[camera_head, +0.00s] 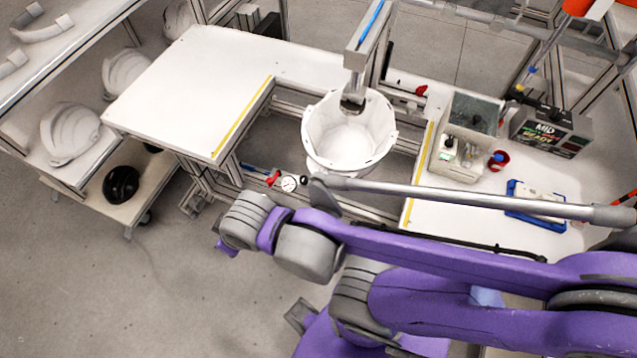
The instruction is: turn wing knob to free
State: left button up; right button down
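A small red part (273,178), which may be the wing knob, sits beside a round white dial (289,184) on the front frame rail; its shape and angle are too small to tell. A white helmet shell (349,133) sits open side up in the gap between the table tops, under a vertical grey post (356,78). A purple and grey arm of mine crosses from the lower right, with its grey joints just below the dial. I see no gripper fingers of either hand.
The left table top (190,85) is bare. White helmets (70,132) stand on the left shelves.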

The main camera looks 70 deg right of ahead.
aim_at(420, 90)
jog(key=z, duration=1.5)
jog(key=l+z, duration=0.3)
jog(key=z, duration=0.15)
jog(key=i+l+z, duration=0.1)
jog(key=l+z, duration=0.15)
jog(key=z, duration=0.25)
